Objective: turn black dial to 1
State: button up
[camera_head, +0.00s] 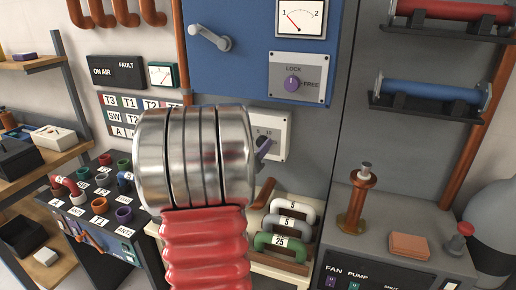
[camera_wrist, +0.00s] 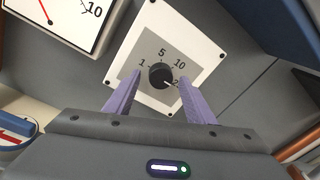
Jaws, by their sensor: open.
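The black dial (camera_wrist: 161,76) sits on a pale square plate (camera_wrist: 147,38) in the wrist view. The labels 1, 5 and 10 run around it, and a further label starting with 2 is partly covered by my right finger. The dial's white mark points to the lower right, towards that covered label. My gripper (camera_wrist: 160,79) is open, with one purple finger on each side of the dial and gaps between. I cannot tell how far the tips are from the plate.
A purple LOCK/FREE knob (camera_head: 291,84) is above the plate, and a white lever (camera_head: 210,38) is at the upper left. A gauge (camera_wrist: 58,17) is at the upper left of the wrist view. Weights with handles (camera_head: 285,225) stand below. Pipes (camera_head: 180,50) run nearby.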

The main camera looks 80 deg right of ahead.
jog(key=shift+d, duration=0.35)
jog(key=shift+c, duration=0.3)
jog(key=shift+a, duration=0.1)
jog(key=c, duration=1)
